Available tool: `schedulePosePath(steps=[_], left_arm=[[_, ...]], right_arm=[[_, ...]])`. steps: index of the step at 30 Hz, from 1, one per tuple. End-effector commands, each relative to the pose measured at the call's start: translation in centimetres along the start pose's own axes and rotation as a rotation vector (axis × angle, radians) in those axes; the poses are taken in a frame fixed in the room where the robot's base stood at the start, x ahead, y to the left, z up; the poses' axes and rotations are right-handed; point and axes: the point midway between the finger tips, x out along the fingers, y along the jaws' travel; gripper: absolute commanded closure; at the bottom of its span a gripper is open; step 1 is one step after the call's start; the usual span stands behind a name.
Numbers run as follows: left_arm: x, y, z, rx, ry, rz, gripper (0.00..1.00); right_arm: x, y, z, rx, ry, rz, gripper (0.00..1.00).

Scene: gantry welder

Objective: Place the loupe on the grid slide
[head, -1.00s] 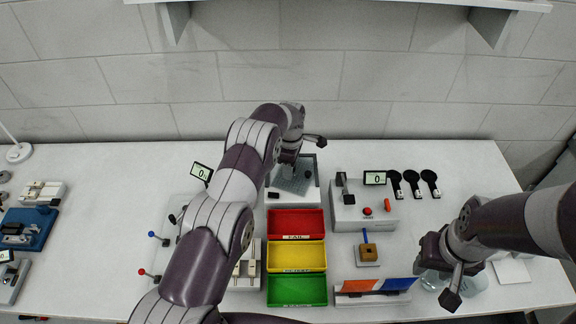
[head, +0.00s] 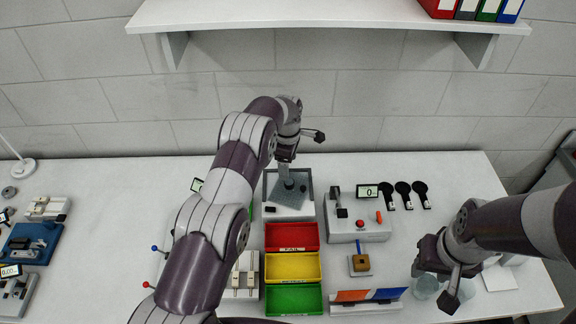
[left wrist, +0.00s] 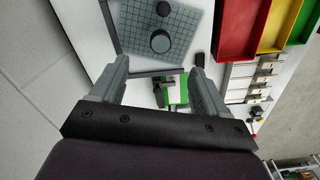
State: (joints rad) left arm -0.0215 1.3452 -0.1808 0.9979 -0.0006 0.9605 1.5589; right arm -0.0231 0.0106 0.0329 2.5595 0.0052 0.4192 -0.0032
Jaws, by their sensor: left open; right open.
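The grid slide (head: 291,201) is a grey gridded plate in a shallow grey tray at the back of the bench. It also shows in the left wrist view (left wrist: 136,24). The loupe, a black round cylinder (left wrist: 160,42), appears to stand upright on the grid, just beyond my left fingertips. In the head view the loupe (head: 289,185) is a small dark shape below the left gripper. My left gripper (left wrist: 160,66) is open, its fingers apart and empty. My right gripper (head: 449,292) is open, off to the right near glass jars.
A smaller black round piece (left wrist: 163,9) lies on the grid beside the loupe. A small black block (head: 270,209) sits at the tray's front left. Red (head: 292,249), yellow and green bins stand in front. A grey device (head: 340,231) stands right of the tray. A shelf (head: 330,16) overhangs behind.

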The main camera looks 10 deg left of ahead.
Motion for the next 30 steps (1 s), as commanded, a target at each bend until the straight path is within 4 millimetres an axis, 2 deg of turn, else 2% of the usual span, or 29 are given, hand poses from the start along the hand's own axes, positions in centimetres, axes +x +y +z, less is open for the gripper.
schedulePosePath(steps=[1, 2, 5, 8, 11, 14, 16, 18, 21, 24, 27, 30], left_arm=[[-2.4, 0.0, 0.0, 0.0, 0.0, -0.001, 0.25], [-2.8, 0.0, 0.0, 0.001, 0.0, -0.001, 0.25], [-4.3, -0.4, 0.0, 0.046, 0.0, 0.004, 0.25], [-7.3, -2.1, 0.1, 0.214, 0.001, 0.015, 0.25], [-11.7, -6.2, 0.1, 0.484, 0.008, 0.035, 0.25], [-15.4, -12.0, 0.2, 0.777, 0.02, 0.052, 0.25], [-17.2, -16.7, 0.3, 0.976, 0.031, 0.062, 0.25], [-18.4, -21.3, 0.3, 1.156, 0.044, 0.07, 0.25], [-19.1, -26.9, 0.4, 1.36, 0.061, 0.078, 0.25], [-19.2, -30.5, 0.5, 1.49, 0.072, 0.081, 0.25], [-19.2, -32.1, 0.5, 1.549, 0.077, 0.081, 0.25], [-19.1, -32.4, 0.5, 1.562, 0.077, 0.08, 0.25]], right_arm=[[-2.3, 0.0, -0.3, 0.0, 0.0, 0.0, 0.57], [-2.7, 0.0, -0.3, 0.0, 0.0, 0.0, 0.57], [-3.1, 0.0, -0.3, 0.0, -0.001, 0.0, 0.57], [-2.8, 0.0, -0.3, 0.0, -0.001, 0.0, 0.57], [-2.7, 0.0, -0.3, 0.0, -0.002, 0.0, 0.57], [-2.7, 0.0, -0.3, 0.0, -0.001, 0.0, 0.57], [-2.7, 0.0, -0.3, 0.0, -0.001, 0.0, 0.57], [-2.7, 0.0, -0.3, 0.0, -0.001, 0.0, 0.57], [-2.7, 0.0, -0.3, 0.0, -0.001, 0.0, 0.57], [-2.7, 0.0, -0.3, 0.0, -0.001, 0.0, 0.57], [-2.7, 0.0, -0.3, 0.0, -0.001, 0.0, 0.57], [-2.7, 0.0, -0.3, 0.0, -0.001, 0.0, 0.57]])
